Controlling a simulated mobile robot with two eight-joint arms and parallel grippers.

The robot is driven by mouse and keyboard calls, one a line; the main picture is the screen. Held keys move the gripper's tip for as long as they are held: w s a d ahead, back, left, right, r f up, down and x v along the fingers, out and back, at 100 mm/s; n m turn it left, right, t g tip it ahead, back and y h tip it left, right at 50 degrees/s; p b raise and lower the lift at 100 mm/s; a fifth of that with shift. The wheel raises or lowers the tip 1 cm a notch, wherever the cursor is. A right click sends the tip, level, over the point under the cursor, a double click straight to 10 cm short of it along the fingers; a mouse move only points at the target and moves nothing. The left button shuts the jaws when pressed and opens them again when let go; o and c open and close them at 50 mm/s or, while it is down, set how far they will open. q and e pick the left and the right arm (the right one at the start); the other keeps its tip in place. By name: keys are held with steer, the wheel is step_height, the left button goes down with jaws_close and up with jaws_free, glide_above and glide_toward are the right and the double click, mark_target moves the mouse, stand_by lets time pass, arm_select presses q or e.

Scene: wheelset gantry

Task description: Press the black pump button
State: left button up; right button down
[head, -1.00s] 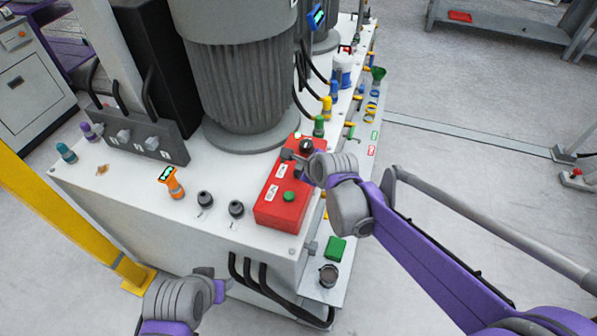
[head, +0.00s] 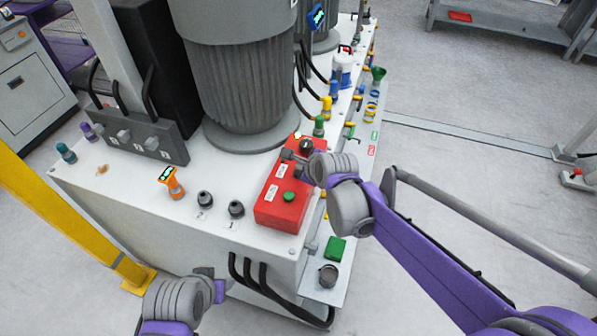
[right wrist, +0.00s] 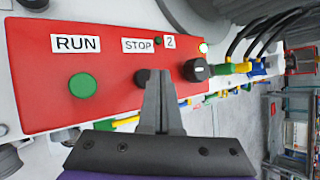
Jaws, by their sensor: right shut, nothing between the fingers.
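A red control box (head: 268,211) sits on the white cabinet top, and it also shows in the right wrist view (right wrist: 45,50). It carries a green button (right wrist: 82,86) under a RUN label and a black button (right wrist: 141,76) under a STOP label. A black knob (right wrist: 197,69) is to their right. My right gripper (right wrist: 156,73) is shut and empty over the box. Its fingertips partly cover the black button; I cannot tell whether they touch it. In the head view my right gripper (head: 286,155) hides that button. My left gripper (head: 214,281) is low, in front of the cabinet; its jaws are unclear.
A large grey motor (head: 240,85) stands behind the box. An orange gauge (head: 171,183) and two dark fittings (head: 236,209) are to the left. Several coloured valves line the cabinet's right edge. A yellow post (head: 70,215) is at far left. The floor to the right is mostly clear.

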steer(key=shift+f, duration=0.4)
steer(key=shift+f+b, duration=0.5)
steer(key=shift+b, duration=0.1)
stand_by(0.7)
steer(key=shift+r, duration=0.1)
steer(key=shift+r+p, duration=0.65)
steer(key=shift+r, duration=0.15)
steer(key=shift+r+p, duration=1.7)
steer(key=shift+r, duration=0.9)
steer(key=shift+f, duration=0.1)
